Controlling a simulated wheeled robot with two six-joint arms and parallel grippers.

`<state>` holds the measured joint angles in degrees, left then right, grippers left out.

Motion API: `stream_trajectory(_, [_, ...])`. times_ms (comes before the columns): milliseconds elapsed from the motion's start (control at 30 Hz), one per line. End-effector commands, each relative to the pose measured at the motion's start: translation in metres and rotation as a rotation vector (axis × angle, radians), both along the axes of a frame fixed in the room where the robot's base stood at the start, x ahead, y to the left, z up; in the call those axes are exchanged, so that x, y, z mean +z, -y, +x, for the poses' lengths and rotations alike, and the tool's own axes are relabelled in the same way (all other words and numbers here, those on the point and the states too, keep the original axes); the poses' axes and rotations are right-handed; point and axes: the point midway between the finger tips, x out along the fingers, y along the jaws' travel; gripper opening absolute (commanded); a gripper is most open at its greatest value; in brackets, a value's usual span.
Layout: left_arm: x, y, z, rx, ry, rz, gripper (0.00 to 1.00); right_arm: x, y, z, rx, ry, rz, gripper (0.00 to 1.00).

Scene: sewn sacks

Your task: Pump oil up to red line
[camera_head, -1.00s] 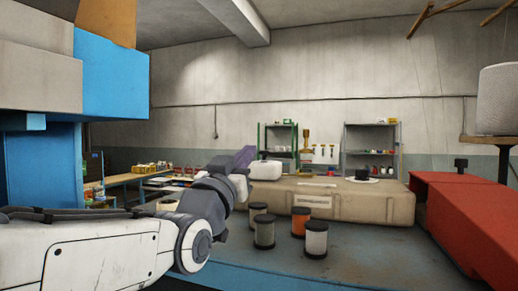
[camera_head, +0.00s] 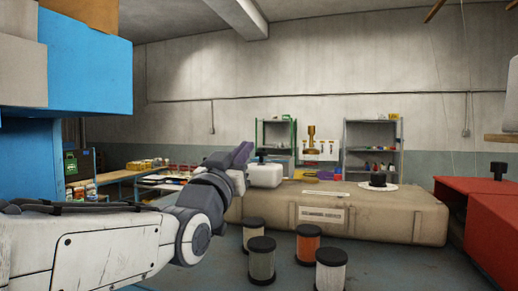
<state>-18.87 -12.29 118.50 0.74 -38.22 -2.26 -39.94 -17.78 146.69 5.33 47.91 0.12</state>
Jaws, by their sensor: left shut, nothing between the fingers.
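My left arm reaches in from the left, and its gripper (camera_head: 243,153) points up and away at the centre-left, shut and empty. In the picture it is just left of a white container (camera_head: 265,175) with a dark top, on the far left part of a large beige tank-like block (camera_head: 400,217) with a label plate. A black cap-like piece (camera_head: 378,179) sits on a white disc at the block's right. A brass-coloured upright device (camera_head: 311,138) shows behind the block. I cannot make out a red line or an oil level. My right gripper is out of view.
Several dark-capped cylinders, one orange (camera_head: 308,244), stand in front of the block. A red block (camera_head: 490,215) is at the right, blue and grey boxes (camera_head: 88,70) at upper left. Shelves (camera_head: 372,147) stand at the back wall. Blue-grey floor or surface shows between.

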Motion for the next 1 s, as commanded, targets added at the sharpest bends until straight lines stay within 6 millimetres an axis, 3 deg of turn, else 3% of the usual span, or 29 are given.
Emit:
stream_trajectory(467, [0.039,0.03,0.084,-0.003,-0.004,0.001,0.0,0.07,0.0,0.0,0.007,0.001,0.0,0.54])
stream_trajectory(500, [0.026,0.03,0.082,-0.003,-0.009,0.003,0.0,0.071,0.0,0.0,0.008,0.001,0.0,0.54])
stream_trajectory(667, [0.004,0.029,0.082,-0.003,-0.005,0.002,0.0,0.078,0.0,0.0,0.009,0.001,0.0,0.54])
stream_trajectory(1000, [-0.007,0.028,0.081,-0.003,0.0,0.0,0.0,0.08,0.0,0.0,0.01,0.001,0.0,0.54])
